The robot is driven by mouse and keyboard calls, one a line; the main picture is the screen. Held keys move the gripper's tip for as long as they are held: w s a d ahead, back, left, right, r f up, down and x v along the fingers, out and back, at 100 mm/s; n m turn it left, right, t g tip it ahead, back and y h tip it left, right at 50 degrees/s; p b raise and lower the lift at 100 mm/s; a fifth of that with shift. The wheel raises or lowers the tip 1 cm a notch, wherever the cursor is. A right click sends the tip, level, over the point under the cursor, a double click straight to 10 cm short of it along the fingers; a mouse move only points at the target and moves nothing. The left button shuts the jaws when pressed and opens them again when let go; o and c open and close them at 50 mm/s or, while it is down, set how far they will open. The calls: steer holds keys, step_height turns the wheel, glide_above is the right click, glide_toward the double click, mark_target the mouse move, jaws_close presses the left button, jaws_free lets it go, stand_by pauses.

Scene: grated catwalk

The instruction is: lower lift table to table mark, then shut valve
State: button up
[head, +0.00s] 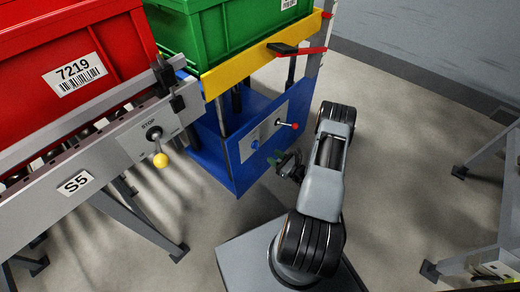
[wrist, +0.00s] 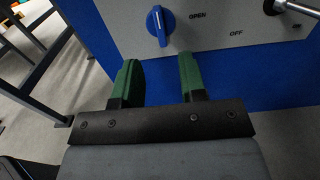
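The lift table has a yellow top frame (head: 238,73) above a blue base (head: 215,160) in the head view. A post (head: 316,62) at its right corner carries red pieces, one (head: 312,50) slightly below the frame's upper edge; which is the table mark I cannot tell. A grey panel (head: 270,134) on the base holds a blue valve knob (wrist: 160,26) and a red-balled lever (head: 294,125).
A green crate (head: 235,35) stands on the lift table. A red crate (head: 75,50) labelled 7219 sits on the roller conveyor (head: 75,165) marked S5, with a yellow-balled STOP lever (head: 160,159). Grey stands (head: 485,150) are at right; floor between is clear.

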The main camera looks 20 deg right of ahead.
mark_target(258, 146)
steer(key=b+x, duration=0.1)
steer(key=x, duration=0.7)
steer(key=shift+w+a+b, duration=0.15)
steer(key=shift+w+b, duration=0.1)
steer(key=shift+b, duration=0.15)
steer(key=shift+c, duration=0.3)
jaws_close()
